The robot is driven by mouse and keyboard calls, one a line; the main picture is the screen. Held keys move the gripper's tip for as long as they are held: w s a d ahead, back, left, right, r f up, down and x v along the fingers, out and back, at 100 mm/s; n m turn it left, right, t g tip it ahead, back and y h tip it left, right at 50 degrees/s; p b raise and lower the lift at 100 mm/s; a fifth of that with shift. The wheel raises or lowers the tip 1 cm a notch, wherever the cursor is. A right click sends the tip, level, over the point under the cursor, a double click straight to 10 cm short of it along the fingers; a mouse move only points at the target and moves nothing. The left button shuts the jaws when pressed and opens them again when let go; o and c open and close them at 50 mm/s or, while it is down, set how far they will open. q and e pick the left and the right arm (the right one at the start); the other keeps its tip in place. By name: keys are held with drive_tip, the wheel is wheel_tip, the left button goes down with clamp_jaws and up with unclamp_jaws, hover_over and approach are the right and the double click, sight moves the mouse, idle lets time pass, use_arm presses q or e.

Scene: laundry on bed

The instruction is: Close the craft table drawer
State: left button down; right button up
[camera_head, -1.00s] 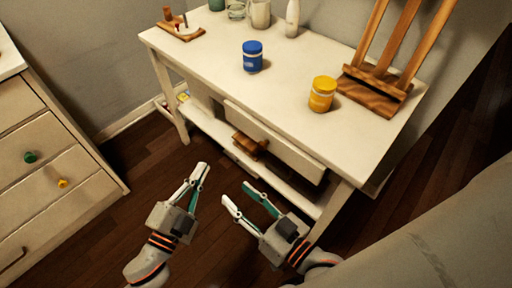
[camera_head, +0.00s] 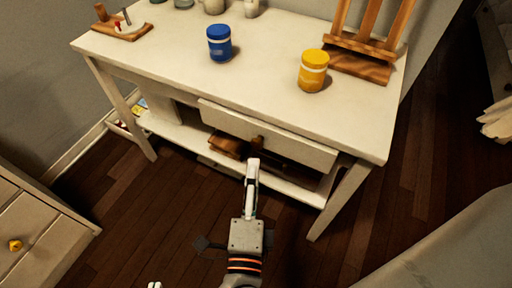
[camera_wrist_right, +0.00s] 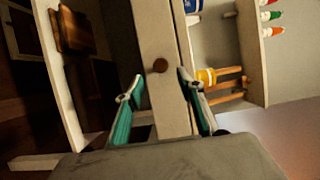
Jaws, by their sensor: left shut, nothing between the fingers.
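The craft table (camera_head: 150,62) is cream-white. Its drawer (camera_head: 222,117) has a pale front just below the tabletop's front edge and appears to stand out a little. A dark round knob (camera_head: 257,143) is on the drawer front; the knob also shows in the right wrist view (camera_wrist_right: 160,65). My right gripper (camera_head: 253,162) is in front of the knob, its fingertips close to it. In the right wrist view the right gripper's fingers (camera_wrist_right: 160,85) are spread, with the knob between them in the picture; contact is unclear. Only the tips of my left gripper (camera_head: 154,285) show at the bottom edge.
A blue jar (camera_head: 219,43) and a yellow jar (camera_head: 312,71) stand on the tabletop, with a wooden easel (camera_head: 360,50) behind. A brown wooden box (camera_head: 227,145) is on the lower shelf. A dresser (camera_head: 35,235) stands at left; the floor between is clear.

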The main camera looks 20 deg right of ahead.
sight(265, 139)
drive_tip(key=b+x, duration=0.1)
drive_tip(key=x, duration=0.6)
drive_tip(key=shift+w+d, duration=0.2)
drive_tip(key=shift+w, duration=0.05)
use_arm(q)
drive_tip(key=shift+w+d+r, duration=0.15)
drive_tip(key=shift+d+r, duration=0.15)
drive_tip(key=shift+d, duration=0.05)
use_arm(e)
drive_tip(key=shift+c, duration=0.3)
clamp_jaws()
drive_tip(key=shift+w+d, duration=0.15)
drive_tip(key=shift+d, duration=0.1)
drive_tip(key=w+d+p, duration=0.1)
drive_tip(key=w+d, duration=0.1)
drive_tip(key=d, duration=0.1)
drive_tip(key=shift+w+r, duration=0.1)
drive_tip(key=shift+w, duration=0.05)
drive_tip(key=shift+o, duration=0.3)
unclamp_jaws()
drive_tip(key=shift+w+d, duration=0.1)
use_arm(q)
drive_tip(key=shift+s+a+f, duration=0.2)
drive_tip(key=shift+f, duration=0.1)
